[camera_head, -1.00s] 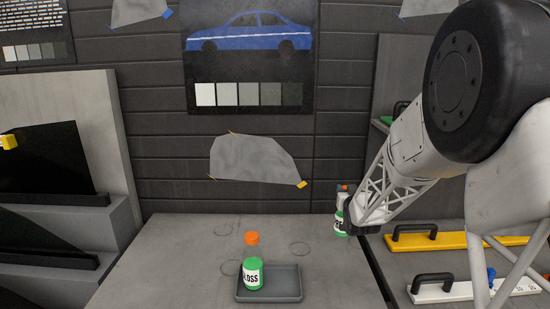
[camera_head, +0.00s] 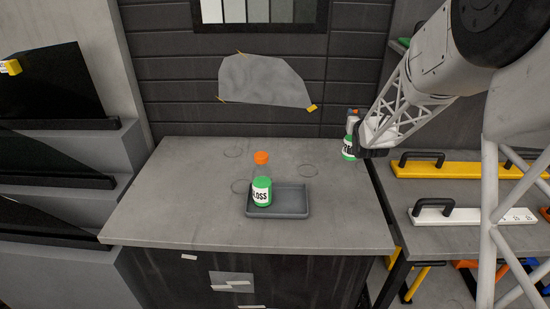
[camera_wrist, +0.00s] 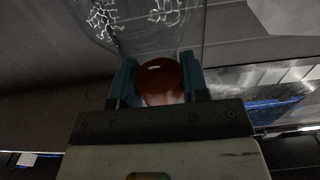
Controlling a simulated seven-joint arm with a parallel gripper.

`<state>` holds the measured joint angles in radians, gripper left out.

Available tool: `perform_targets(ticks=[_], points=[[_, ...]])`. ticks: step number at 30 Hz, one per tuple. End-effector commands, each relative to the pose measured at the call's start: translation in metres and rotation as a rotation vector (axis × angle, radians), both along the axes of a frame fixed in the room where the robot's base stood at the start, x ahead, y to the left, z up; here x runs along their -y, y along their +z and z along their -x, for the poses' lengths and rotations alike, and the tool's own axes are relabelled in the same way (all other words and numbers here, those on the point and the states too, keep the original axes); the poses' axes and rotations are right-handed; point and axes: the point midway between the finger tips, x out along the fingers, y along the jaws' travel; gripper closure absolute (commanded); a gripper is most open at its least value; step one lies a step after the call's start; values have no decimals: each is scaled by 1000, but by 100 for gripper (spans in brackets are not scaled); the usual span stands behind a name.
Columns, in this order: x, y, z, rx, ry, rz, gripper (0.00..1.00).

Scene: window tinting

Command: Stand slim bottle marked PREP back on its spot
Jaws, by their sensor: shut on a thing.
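My gripper (camera_head: 362,143) is shut on a slim bottle (camera_head: 349,148) with a green lower part and a white label, at the bench's back right corner. The label's lettering is mostly hidden, so I cannot read it as PREP. The bottle looks upright; I cannot tell its height over the bench. In the wrist view a reddish-brown round top (camera_wrist: 160,80) sits between the fingers. Three faint ring marks show on the grey bench: a back left ring (camera_head: 233,153), a right ring (camera_head: 308,170) and a front left ring (camera_head: 241,187), partly behind another bottle.
A green bottle with an orange cap, its label ending in "LOSS" (camera_head: 261,195), stands at the left of a grey tray (camera_head: 292,211). A shelf at the right holds a yellow handled tool (camera_head: 455,169) and a white one (camera_head: 470,216). The bench's left side is clear.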

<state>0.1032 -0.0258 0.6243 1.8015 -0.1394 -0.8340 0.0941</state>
Motion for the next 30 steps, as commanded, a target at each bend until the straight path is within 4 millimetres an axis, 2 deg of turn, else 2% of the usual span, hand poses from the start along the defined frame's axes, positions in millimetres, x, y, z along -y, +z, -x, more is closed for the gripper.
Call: perform_targets(ticks=[8,14,23,30], points=[[-5,0,0,1,1,0,100],[-24,1,-1,2,3,-1,100],[-76,1,0,1,5,0,100],[-140,13,2,1,88,0,100]])
